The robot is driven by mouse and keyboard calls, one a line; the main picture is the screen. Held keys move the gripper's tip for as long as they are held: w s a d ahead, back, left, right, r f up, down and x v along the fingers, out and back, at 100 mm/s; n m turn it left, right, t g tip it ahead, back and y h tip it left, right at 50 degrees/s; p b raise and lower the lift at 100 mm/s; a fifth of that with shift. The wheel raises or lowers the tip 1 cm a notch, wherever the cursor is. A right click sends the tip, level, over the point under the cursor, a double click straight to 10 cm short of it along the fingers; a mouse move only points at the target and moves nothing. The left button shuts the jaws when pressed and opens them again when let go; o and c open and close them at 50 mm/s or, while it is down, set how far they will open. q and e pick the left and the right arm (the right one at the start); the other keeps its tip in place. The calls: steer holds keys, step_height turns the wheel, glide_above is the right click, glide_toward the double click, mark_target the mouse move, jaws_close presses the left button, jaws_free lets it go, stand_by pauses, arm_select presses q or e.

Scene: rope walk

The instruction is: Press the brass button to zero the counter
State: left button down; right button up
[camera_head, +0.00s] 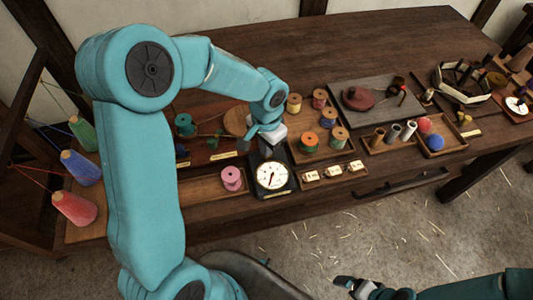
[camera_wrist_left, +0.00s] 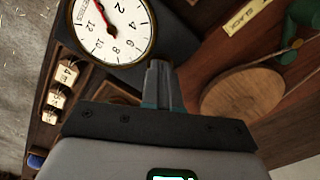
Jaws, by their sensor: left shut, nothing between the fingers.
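My left gripper (camera_head: 266,150) points down just behind the dial, at the rear of the base. Its fingers are shut and empty in the left wrist view (camera_wrist_left: 160,72), beside the dial's rim. I cannot make out the brass button; the gripper may cover it. I cannot tell whether the fingertips touch anything. My right gripper (camera_head: 347,283) is low in the head view, away from the table.
A pink spool (camera_head: 231,178) stands left of the dial. Small number blocks (camera_head: 333,171) lie right of it. A round wooden disc (camera_wrist_left: 242,93) is close to my left fingers. Thread spools (camera_head: 339,137) stand behind the blocks. Coloured cones (camera_head: 76,207) stand at left.

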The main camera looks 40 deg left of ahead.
arm_select(q)
step_height(320, 180, up, 7)
steer(key=p, duration=0.5)
stand_by(0.4)
stand_by(0.4)
